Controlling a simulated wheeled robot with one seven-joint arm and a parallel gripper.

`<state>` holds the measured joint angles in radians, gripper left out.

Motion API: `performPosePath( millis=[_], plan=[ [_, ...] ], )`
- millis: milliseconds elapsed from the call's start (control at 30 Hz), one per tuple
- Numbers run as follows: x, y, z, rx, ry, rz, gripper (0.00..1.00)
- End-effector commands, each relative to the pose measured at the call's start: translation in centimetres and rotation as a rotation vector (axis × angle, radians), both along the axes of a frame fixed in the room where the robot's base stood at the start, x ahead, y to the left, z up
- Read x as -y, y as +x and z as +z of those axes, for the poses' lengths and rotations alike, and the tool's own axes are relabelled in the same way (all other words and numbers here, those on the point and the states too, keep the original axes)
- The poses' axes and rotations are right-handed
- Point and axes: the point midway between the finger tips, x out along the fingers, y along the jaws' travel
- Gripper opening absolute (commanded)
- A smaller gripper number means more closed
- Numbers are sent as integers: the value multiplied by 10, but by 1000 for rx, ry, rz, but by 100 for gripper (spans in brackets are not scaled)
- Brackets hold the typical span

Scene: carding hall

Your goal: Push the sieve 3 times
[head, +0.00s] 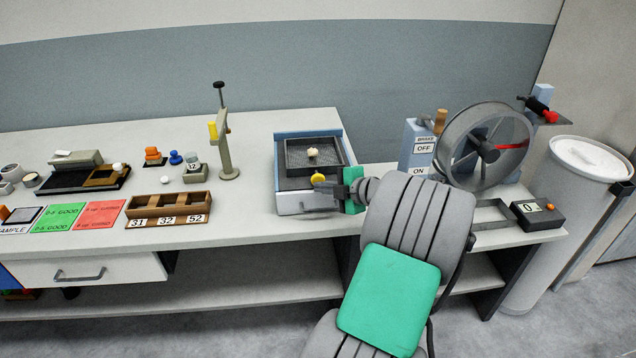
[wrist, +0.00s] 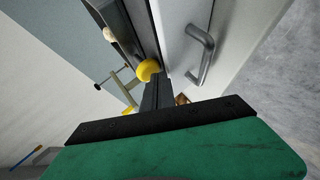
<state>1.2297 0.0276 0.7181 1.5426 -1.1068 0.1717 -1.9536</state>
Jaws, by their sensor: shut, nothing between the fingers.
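The sieve (head: 296,147) is a dark mesh tray on a light blue and white box (head: 305,201) near the middle of the bench. A pale lump (head: 312,153) lies in it. A yellow knob (head: 318,179) is at the sieve's front edge; it also shows in the wrist view (wrist: 148,69). My gripper (head: 326,187) is shut and empty, its tips right by the knob. In the wrist view my gripper (wrist: 156,82) has its fingers together just below the knob. I cannot tell whether they touch it.
A wheel (head: 483,145) with a brake panel (head: 417,148) stands to the right. A compartment tray (head: 168,207) and a post stand (head: 228,155) are to the left. Bare bench lies left of the box.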

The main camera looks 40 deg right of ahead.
Motion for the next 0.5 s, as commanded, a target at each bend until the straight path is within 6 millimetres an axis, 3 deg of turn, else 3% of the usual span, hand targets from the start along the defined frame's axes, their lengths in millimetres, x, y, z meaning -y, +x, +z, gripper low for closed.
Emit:
performPosePath(
  millis=[500],
  plan=[
    [3,6,0,0,-1,0,0]
  ],
)
